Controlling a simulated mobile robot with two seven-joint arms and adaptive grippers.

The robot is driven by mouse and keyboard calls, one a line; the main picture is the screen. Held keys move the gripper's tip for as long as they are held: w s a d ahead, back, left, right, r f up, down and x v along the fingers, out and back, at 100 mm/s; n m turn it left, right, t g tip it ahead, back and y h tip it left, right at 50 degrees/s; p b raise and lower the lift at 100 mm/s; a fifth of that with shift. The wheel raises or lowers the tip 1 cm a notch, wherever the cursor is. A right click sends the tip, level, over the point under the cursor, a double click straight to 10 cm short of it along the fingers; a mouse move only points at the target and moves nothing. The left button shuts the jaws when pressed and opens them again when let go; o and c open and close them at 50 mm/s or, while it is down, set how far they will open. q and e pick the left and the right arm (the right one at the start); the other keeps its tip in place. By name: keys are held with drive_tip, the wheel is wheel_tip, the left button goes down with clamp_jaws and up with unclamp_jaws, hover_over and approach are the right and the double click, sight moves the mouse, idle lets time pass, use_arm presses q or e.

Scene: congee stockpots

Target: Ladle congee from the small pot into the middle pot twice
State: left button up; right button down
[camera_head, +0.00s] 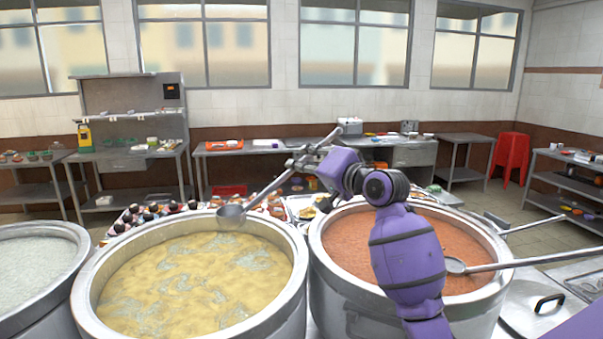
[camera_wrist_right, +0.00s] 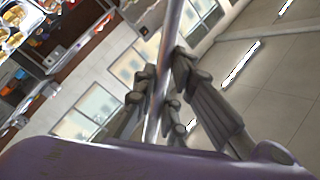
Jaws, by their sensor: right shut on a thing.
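My right gripper (camera_head: 305,163) is shut on the handle of a metal ladle (camera_head: 231,215). In the right wrist view the fingers (camera_wrist_right: 162,98) close around the shiny rod. The ladle's bowl hangs over the far right rim of the middle pot (camera_head: 87,318), which holds yellowish congee (camera_head: 190,280). I cannot tell whether the bowl holds anything. A pot of white congee (camera_head: 35,262) stands at the left, cut off by the frame. A pot of reddish congee (camera_head: 350,245) stands at the right, partly hidden behind my right arm. My left gripper is out of view.
A second ladle (camera_head: 456,265) rests in the reddish pot, its handle reaching out to the right. A lid with a black handle (camera_head: 543,309) lies at the lower right. Small bowls and trays sit behind the pots. Steel benches (camera_head: 280,149) and a red stool (camera_head: 513,152) stand farther back.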

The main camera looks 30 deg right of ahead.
drive_tip(key=shift+r, duration=0.7)
drive_tip(key=shift+r, duration=2.45)
